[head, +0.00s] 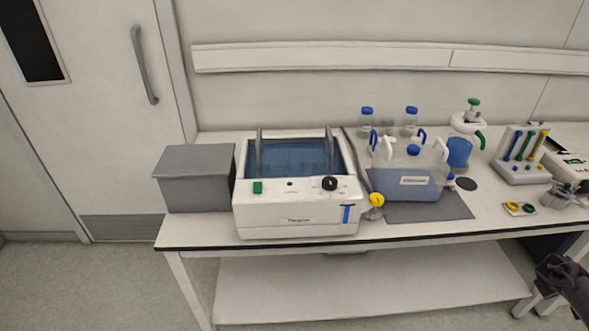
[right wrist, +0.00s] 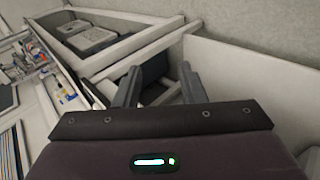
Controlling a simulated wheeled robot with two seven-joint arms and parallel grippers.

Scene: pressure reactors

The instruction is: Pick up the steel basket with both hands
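The steel basket (head: 329,152) sits in the blue liquid of a white bath unit (head: 297,214) on the bench. Its two grey upright handles stand above the rim, one at the left side and one at the right. The basket's lower part is hidden inside the bath. My right gripper (head: 553,272) is at the lower right of the head view, beyond the bench's front edge and far from the basket. In the right wrist view its two fingers (right wrist: 160,90) are apart with nothing between them. My left gripper is not in view.
A grey box (head: 196,178) stands close left of the bath. A blue-liquid container (head: 408,172) on a dark mat (head: 430,211) stands to the right. Bottles (head: 366,120) and a tube rack (head: 522,153) stand farther along. The floor before the bench is clear.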

